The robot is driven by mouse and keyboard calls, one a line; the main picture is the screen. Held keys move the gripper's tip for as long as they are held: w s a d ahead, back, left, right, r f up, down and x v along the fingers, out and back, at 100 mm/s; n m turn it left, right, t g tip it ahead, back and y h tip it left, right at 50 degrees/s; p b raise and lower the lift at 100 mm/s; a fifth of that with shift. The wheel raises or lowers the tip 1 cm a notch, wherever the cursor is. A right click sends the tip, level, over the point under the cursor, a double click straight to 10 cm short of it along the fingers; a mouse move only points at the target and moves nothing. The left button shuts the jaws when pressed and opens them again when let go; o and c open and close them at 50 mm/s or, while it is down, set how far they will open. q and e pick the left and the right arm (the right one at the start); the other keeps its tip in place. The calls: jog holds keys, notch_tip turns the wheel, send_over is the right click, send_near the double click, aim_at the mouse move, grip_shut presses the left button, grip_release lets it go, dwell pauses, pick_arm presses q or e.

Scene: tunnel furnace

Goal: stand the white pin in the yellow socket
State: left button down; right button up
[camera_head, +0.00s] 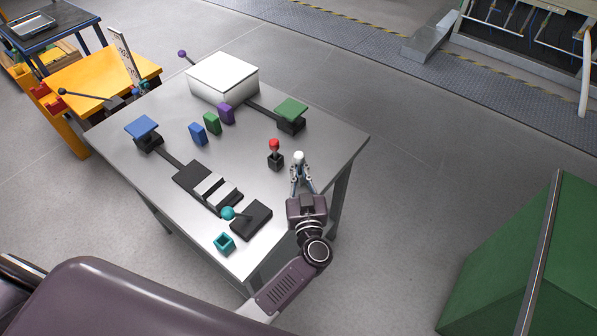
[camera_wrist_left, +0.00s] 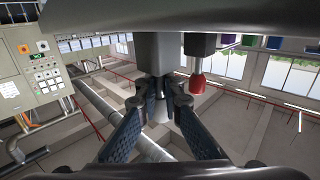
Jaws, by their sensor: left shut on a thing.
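The white pin (camera_head: 299,156) is at the right side of the grey table, with its pale rounded top showing. My left gripper (camera_head: 299,171) is shut on it; the fingers hide its lower part. In the left wrist view the fingertips (camera_wrist_left: 160,100) meet in front of a grey block (camera_wrist_left: 158,52); I cannot tell whether the pin still sits in a base. I see no yellow socket in either view. My right gripper is not in view.
A red-topped pin (camera_head: 274,146) stands in a dark base just left of the gripper. Blue (camera_head: 197,134), green (camera_head: 212,124) and purple (camera_head: 226,113) blocks stand behind. A teal open socket (camera_head: 224,243) is at the front. A white box (camera_head: 222,77) is at the back.

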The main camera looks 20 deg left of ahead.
pick_arm(q)
jog(key=shift+f, duration=0.1)
jog(key=shift+f, duration=0.2)
jog(key=c, duration=2.1)
grip_release()
jog(key=shift+r, duration=0.25)
jog(key=v, duration=0.7)
jog(key=shift+s+d, duration=0.15)
jog(key=shift+s, duration=0.1)
